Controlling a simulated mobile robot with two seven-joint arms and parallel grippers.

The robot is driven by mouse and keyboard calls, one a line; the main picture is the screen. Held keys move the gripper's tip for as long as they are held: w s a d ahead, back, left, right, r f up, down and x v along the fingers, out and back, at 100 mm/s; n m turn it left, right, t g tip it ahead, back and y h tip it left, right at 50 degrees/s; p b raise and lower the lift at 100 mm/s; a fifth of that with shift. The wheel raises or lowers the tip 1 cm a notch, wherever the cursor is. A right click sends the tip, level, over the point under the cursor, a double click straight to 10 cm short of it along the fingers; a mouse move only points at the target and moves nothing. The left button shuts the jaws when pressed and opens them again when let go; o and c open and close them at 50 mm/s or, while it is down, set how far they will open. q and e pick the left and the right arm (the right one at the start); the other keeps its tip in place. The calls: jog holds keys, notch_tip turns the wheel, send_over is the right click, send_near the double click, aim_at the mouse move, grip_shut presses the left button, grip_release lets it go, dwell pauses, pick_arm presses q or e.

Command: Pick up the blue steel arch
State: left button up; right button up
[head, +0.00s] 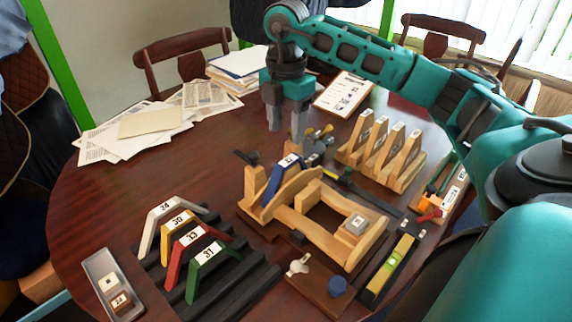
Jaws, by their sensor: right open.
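The blue steel arch (271,189) stands on the light wooden saddle fixture (334,246) in the middle of the table, with a white label on its top. Part of the arch is hidden by the fixture's curved wooden side. My right gripper (286,131) points down, open and empty. In the picture it shows just above the arch, with a gap between its fingertips and the label; how far apart they are in depth I cannot tell. My left gripper is out of view.
White, yellow, red and green arches (208,257) stand on a dark ribbed rack at the left front. A grey tray (96,265) lies beside it. Wooden stands (388,152), a level (395,263) and tools crowd the right. Papers (130,131) lie at the back left.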

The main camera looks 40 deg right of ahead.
aim_at(288, 160)
jog(key=f, duration=0.7)
jog(key=shift+s+d+f, duration=0.1)
jog(key=shift+d, duration=0.1)
jog(key=shift+c, duration=0.4)
grip_shut()
